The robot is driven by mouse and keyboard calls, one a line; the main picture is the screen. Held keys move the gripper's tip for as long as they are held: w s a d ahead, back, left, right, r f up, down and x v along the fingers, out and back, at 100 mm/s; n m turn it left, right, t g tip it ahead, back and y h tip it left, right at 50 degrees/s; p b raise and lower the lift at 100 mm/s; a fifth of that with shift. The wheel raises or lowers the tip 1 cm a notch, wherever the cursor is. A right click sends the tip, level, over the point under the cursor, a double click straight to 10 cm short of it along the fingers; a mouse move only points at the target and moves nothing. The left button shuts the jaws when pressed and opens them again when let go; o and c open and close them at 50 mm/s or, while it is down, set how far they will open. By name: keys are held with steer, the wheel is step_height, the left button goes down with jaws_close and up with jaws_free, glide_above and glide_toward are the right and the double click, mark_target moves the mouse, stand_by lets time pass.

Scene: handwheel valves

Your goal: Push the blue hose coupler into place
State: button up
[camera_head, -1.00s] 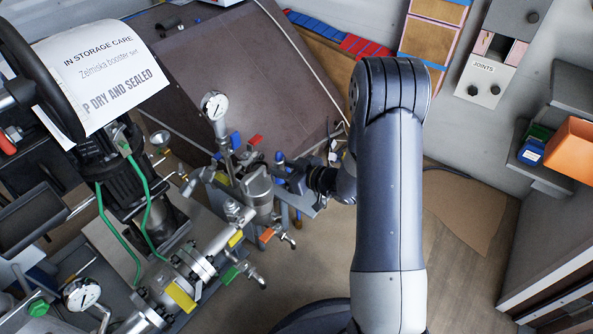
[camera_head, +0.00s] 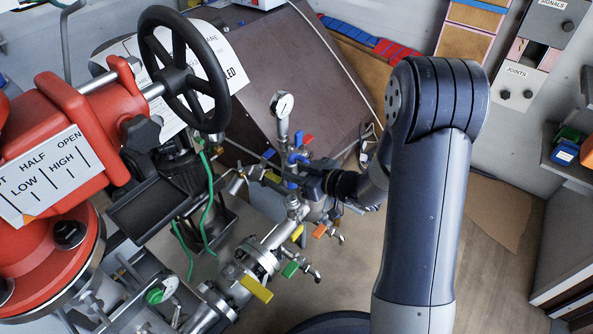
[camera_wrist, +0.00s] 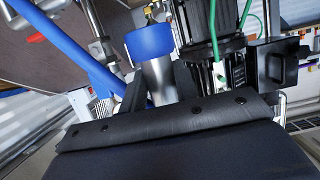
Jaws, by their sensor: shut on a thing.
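In the wrist view, a blue piece, which I take to be the blue hose coupler (camera_wrist: 150,42), shows just beyond my fingers, in front of a silver cylinder (camera_wrist: 160,80). My gripper (camera_wrist: 158,90) has one dark finger on each side of this cylinder, and its jaws are shut on the piece. In the head view, my gripper (camera_head: 312,182) reaches leftward into the pipework, under the pressure gauge (camera_head: 282,105). Blue parts show beside it, but my wrist and the pipes hide the grip and the coupler's seat. I cannot tell how deep the coupler sits.
A red valve body with a black handwheel (camera_head: 184,68) stands large at the left. Silver pipes with a yellow lever (camera_head: 256,289) and a green lever (camera_head: 290,269) run below my gripper. A blue bar (camera_wrist: 85,55) passes close at left in the wrist view. Open floor lies right.

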steer(key=shift+f, duration=0.1)
steer(key=b, duration=0.5)
glide_above(296, 201)
steer(key=shift+f, duration=2.85)
steer(key=shift+f+b, duration=1.1)
steer(key=shift+f, duration=0.55)
steer(key=o, duration=1.1)
steer(key=shift+c, duration=0.2)
steer(key=shift+r, duration=0.1)
steer(key=p+v, duration=0.3)
steer(key=v, duration=0.7)
steer(key=shift+s+d+r, duration=0.15)
steer(key=shift+s+d, duration=0.05)
steer(key=shift+d, duration=0.05)
